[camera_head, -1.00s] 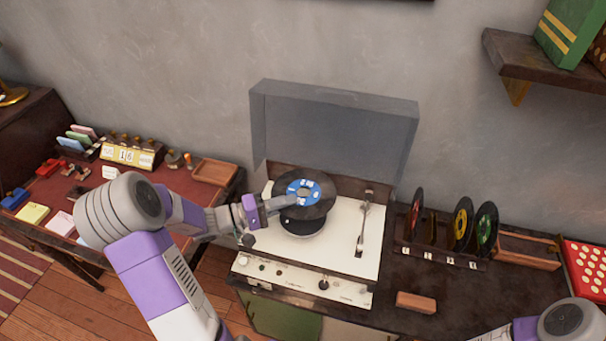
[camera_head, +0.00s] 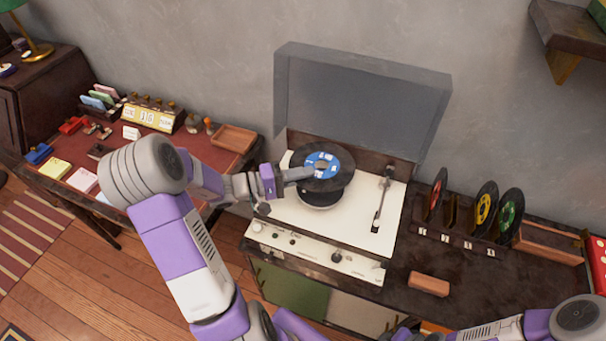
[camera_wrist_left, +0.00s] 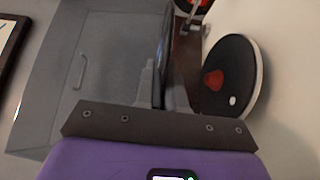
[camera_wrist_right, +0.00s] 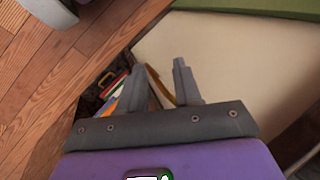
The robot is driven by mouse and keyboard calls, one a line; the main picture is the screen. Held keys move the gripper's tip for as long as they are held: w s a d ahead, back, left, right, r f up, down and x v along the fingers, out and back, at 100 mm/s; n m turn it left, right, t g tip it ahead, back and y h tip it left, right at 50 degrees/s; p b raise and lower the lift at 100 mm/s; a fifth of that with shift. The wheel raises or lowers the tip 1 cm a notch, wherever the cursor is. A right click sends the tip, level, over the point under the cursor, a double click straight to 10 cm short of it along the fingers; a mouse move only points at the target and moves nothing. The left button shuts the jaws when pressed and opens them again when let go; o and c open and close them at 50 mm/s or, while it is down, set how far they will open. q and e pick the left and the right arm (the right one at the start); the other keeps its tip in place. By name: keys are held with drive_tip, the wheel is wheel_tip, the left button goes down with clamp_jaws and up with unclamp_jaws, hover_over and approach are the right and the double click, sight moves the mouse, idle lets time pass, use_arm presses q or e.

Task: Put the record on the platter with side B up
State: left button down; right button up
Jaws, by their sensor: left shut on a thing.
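The record (camera_head: 328,158), black with a blue label and white marks, is held above the turntable's platter (camera_head: 322,199). I cannot read which side faces up. My left gripper (camera_head: 300,174) is shut on the record's left part, in from the rim. In the left wrist view the record (camera_wrist_left: 164,50) shows nearly edge-on between the fingers. The platter (camera_wrist_left: 236,70) shows apart from it, black with a pale rim and a reddish centre spot. My right gripper (camera_wrist_right: 160,75) is open and empty in the right wrist view.
The tonearm (camera_head: 381,205) lies on the deck's right side. The raised smoky lid (camera_head: 365,100) stands behind. Records in a rack (camera_head: 465,238) stand to the right, with a brown block (camera_head: 429,284) in front. A red-topped desk (camera_head: 190,148) stands to the left.

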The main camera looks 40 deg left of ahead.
use_arm(q)
drive_tip(key=shift+f+b, duration=2.1)
drive_tip(key=shift+f, duration=0.35)
drive_tip(key=shift+b, duration=0.4)
drive_tip(key=c, duration=1.2)
unclamp_jaws()
drive_tip(key=shift+o, duration=0.2)
drive_tip(key=p+v, duration=0.1)
drive_tip(key=v, duration=0.6)
drive_tip(key=shift+s, duration=0.1)
drive_tip(key=shift+s+a, duration=0.15)
